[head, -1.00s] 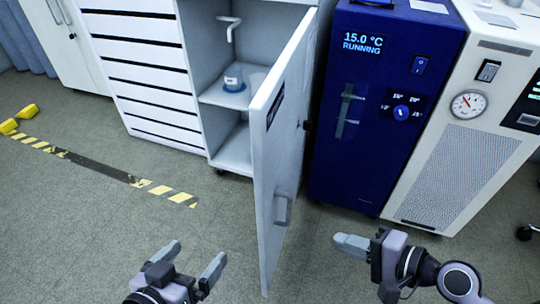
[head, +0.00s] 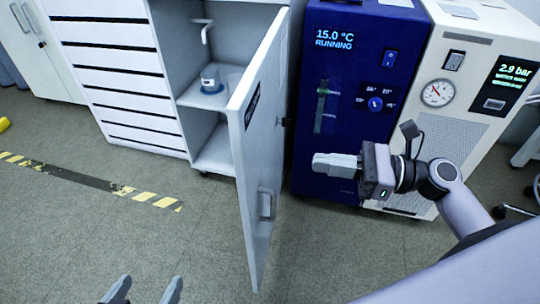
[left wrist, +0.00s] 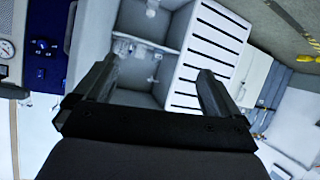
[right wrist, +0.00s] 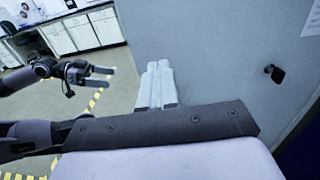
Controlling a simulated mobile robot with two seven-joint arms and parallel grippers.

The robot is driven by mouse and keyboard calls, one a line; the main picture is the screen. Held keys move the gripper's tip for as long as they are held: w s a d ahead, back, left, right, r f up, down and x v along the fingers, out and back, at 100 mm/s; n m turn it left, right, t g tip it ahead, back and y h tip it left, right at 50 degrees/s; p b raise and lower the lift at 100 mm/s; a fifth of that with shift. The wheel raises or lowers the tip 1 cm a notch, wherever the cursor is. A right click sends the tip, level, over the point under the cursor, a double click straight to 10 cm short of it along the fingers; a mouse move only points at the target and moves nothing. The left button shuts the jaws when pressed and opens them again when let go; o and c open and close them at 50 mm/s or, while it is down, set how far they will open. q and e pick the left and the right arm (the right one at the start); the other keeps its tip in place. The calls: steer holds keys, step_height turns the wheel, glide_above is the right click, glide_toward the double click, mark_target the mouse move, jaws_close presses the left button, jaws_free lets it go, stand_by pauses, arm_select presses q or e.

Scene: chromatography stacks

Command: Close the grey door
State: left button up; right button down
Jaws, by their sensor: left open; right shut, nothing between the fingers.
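The grey door (head: 252,160) stands wide open, swung out toward me from the right side of the cabinet, with a handle (head: 265,204) low near its free edge. My right gripper (head: 318,164) is shut and empty, to the right of the door in front of the blue unit. In the right wrist view the closed fingers (right wrist: 158,80) point at the door's flat face (right wrist: 215,50); I cannot tell whether they touch it. My left gripper (head: 145,290) is open and empty, low and left of the door. It also shows open in the left wrist view (left wrist: 160,80).
The cabinet's shelf (head: 208,97) holds a small bottle (head: 209,78). A blue unit (head: 350,60) and a white unit with a gauge (head: 470,90) stand right of the door. Left are white drawers (head: 115,75) and striped floor tape (head: 85,180). The floor in front is clear.

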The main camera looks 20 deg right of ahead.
mark_target(255, 153)
steer(key=b+x, duration=0.1)
steer(key=x, duration=0.8)
steer(key=shift+w+a, duration=0.35)
steer(key=shift+a, duration=0.2)
arm_select(q)
steer(key=shift+w+d+r+h, duration=0.1)
steer(key=shift+w+d+h, duration=0.35)
steer(key=shift+d, duration=0.4)
steer(key=shift+r, duration=0.1)
